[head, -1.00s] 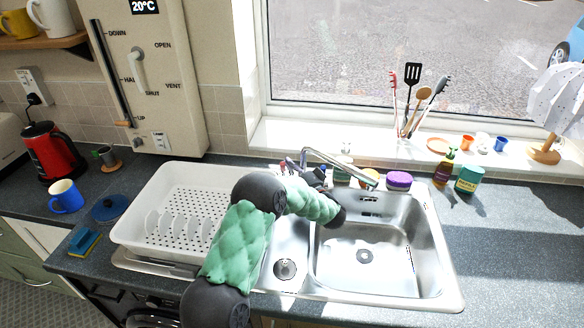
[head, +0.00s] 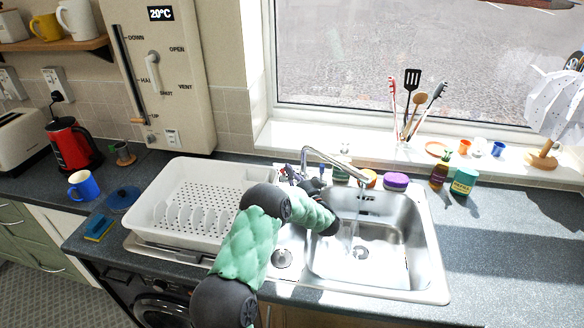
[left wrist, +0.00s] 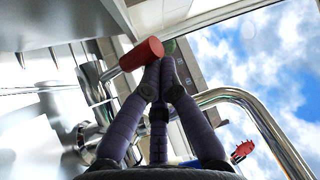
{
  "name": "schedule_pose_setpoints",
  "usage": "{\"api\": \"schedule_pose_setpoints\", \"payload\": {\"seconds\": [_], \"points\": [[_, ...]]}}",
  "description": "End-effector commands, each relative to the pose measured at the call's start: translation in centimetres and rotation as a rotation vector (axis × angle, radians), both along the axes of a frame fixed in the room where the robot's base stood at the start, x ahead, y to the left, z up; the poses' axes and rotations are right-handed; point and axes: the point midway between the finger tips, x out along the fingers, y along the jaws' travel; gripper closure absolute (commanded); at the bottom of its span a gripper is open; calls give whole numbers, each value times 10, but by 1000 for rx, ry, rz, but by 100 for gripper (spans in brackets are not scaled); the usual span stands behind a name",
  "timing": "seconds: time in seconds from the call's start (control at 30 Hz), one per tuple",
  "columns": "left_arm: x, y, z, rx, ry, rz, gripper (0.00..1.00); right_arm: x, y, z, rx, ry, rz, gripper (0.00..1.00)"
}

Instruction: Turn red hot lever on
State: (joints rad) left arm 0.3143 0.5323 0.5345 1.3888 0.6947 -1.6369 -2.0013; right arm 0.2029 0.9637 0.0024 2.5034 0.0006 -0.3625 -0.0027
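The red lever (left wrist: 138,56) shows in the left wrist view, sticking out from the chrome tap body at left. My left gripper (left wrist: 162,76) has its purple fingers drawn together, with the tips right beside the lever's red end. I cannot tell whether they touch it. In the head view my left gripper (head: 312,186) is at the base of the chrome tap (head: 327,159), behind the sink (head: 425,240), and largely hides the levers. A pale streak like running water (head: 354,232) falls from the spout into the main bowl. My right gripper is out of view.
The arched spout (left wrist: 262,115) curves close on the right of the fingers in the wrist view. A white dish rack (head: 165,225) stands left of the sink. An orange item and a purple sponge (head: 396,181) sit behind the bowl. The right worktop (head: 500,250) is clear.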

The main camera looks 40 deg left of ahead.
Motion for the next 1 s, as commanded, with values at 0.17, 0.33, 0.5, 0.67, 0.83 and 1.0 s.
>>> {"api": "schedule_pose_setpoints", "payload": {"seconds": [0.17, 0.33, 0.5, 0.67, 0.83, 1.0], "points": [[-1, 2, 0, 0, -2, 5, 100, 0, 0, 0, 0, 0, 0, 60], [-1, 1, 0, 1, -1, 4, 100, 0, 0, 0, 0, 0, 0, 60], [-3, -7, -2, 0, 0, 1, 100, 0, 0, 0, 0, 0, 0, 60], [-10, -31, -8, 1, 1, -1, 100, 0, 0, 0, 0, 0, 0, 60], [-22, -63, -17, 1, 1, -1, 100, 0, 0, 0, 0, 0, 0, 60], [-31, -89, -24, 1, 0, 0, 100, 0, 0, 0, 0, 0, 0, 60]]}}
